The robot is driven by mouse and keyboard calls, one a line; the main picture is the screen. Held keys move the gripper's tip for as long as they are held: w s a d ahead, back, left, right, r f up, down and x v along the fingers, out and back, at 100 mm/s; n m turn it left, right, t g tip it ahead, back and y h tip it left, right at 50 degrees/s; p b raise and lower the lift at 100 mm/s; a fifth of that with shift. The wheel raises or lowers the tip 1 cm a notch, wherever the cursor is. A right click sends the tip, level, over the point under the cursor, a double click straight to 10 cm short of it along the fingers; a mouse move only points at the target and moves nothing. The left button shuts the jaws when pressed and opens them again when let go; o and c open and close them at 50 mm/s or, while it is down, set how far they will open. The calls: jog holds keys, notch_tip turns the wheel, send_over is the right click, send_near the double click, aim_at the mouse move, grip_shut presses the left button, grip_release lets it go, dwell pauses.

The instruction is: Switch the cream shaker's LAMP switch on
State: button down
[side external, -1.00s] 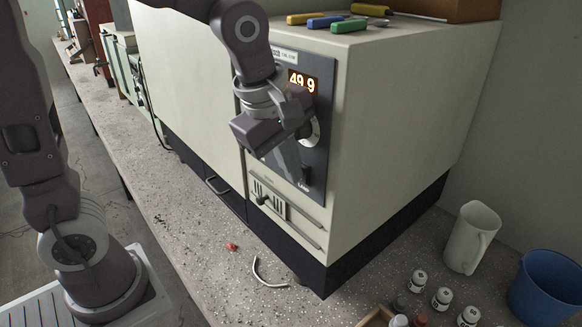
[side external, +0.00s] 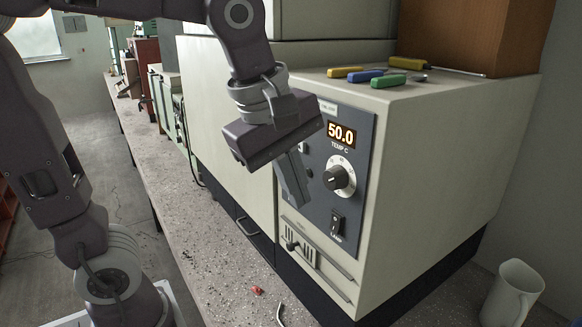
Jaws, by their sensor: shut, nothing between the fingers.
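The cream shaker (side external: 430,160) stands on the bench with a dark control panel on its front. The LAMP switch (side external: 337,223) is a black rocker low on that panel, above the word LAMP; its exact tilt is too small to tell. Above it are a dial (side external: 338,178) and a display (side external: 341,134) reading 50.0. My gripper (side external: 296,192) is shut and empty, pointing down in front of the panel's left side. Its fingers are left of the dial and higher than the LAMP switch, apart from it. They hide part of the panel's left side.
Screwdrivers with yellow, blue and green handles (side external: 365,76) lie on top of the shaker. A vent with a small lever (side external: 298,250) sits below the panel. A white jug (side external: 513,292) stands at right. A small red piece (side external: 257,290) lies on the bench.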

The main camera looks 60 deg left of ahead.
jog(key=v, duration=0.4)
jog(key=shift+r, duration=0.1)
jog(key=shift+s+f, duration=0.25)
jog(key=shift+f, duration=0.4)
jog(key=shift+f, duration=0.1)
